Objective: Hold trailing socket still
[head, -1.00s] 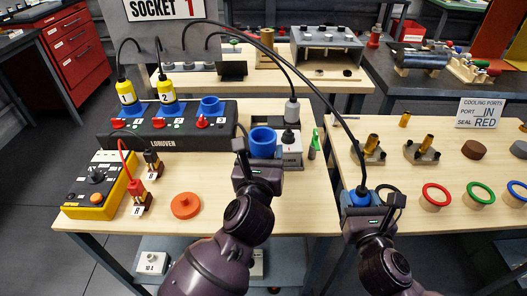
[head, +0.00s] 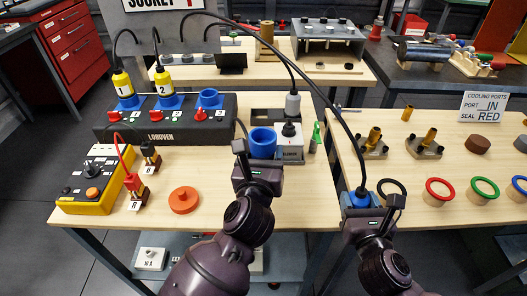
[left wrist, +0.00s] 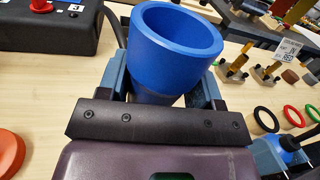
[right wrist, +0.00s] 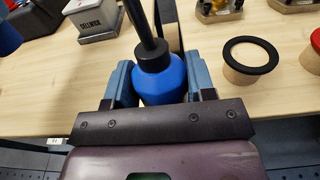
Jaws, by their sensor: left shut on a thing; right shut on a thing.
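The trailing socket is a blue open cup (head: 262,140) held by my left gripper (head: 257,165) above the table. In the left wrist view the blue socket (left wrist: 178,40) sits upright between the two jaws, its open mouth facing up. My right gripper (head: 361,200) is shut on a blue plug (head: 361,190) with a black collar and a black cable. In the right wrist view the blue plug (right wrist: 160,80) stands between the jaws, cable upward. The plug is apart from the socket, to its right.
A black Loruven socket strip (head: 170,122) holds two yellow plugs numbered 1 and 2; its third blue socket (head: 210,100) is empty. A yellow control box (head: 92,185) and an orange disc (head: 184,200) lie left. Coloured rings (head: 439,190) and brass fittings (head: 374,138) stand on the right table.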

